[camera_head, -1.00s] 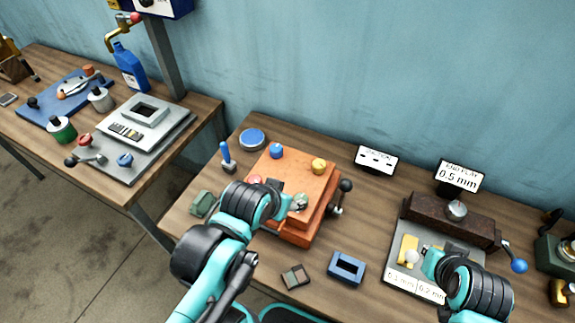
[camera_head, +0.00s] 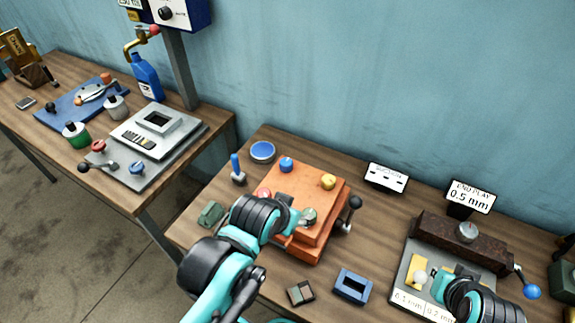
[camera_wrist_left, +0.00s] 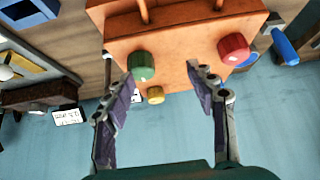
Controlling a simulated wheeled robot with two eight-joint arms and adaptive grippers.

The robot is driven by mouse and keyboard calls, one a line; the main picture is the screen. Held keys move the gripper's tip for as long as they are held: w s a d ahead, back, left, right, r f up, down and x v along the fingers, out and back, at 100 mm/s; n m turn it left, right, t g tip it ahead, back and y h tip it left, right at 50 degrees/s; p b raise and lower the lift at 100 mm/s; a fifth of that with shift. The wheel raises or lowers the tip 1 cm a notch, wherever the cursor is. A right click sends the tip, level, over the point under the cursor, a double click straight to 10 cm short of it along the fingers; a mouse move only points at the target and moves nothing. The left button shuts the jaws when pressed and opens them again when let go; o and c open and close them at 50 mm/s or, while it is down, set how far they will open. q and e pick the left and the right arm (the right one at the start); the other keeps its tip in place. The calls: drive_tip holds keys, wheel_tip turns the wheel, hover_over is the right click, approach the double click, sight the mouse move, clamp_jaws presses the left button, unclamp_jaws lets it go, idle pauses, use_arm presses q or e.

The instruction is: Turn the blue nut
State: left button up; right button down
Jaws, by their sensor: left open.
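An orange block (camera_head: 322,208) stands on the middle table with coloured nuts on its top. The blue nut (camera_head: 286,164) is at its far left corner, and a yellow nut (camera_head: 328,181) is at the far right. The green nut shows in the left wrist view (camera_wrist_left: 140,65), as does the red nut (camera_wrist_left: 233,48). I cannot make out the blue nut there; a finger may hide it. My left gripper (camera_wrist_left: 165,85) is open and empty over the block, its fingers spread apart.
A blue-handled lever (camera_head: 237,170) and a blue disc (camera_head: 262,151) stand left of the block. A black-knobbed lever (camera_head: 350,210) is at its right. A blue frame (camera_head: 352,285) lies in front. Another blue knob (camera_head: 136,168) is on the left table's fixture.

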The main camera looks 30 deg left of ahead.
idle(0.5)
use_arm(q)
drive_tip(key=w+a+r+n+g+p, duration=0.2)
drive_tip(key=w+r+n+p, duration=0.1)
drive_tip(key=w+r+n, duration=0.15)
drive_tip(key=n+g+p, duration=0.5)
drive_tip(key=n+p, duration=0.1)
drive_tip(key=n, duration=0.5)
hover_over(286, 162)
drive_tip(key=shift+w+r+m, duration=0.1)
drive_tip(key=shift+r+m, duration=0.1)
drive_tip(key=shift+m, duration=0.05)
drive_tip(key=shift+f, duration=0.6)
wheel_tip(286, 162, down, 7)
drive_tip(key=shift+r+b, duration=0.1)
drive_tip(key=shift+b, duration=0.8)
drive_tip(key=c, duration=1.2)
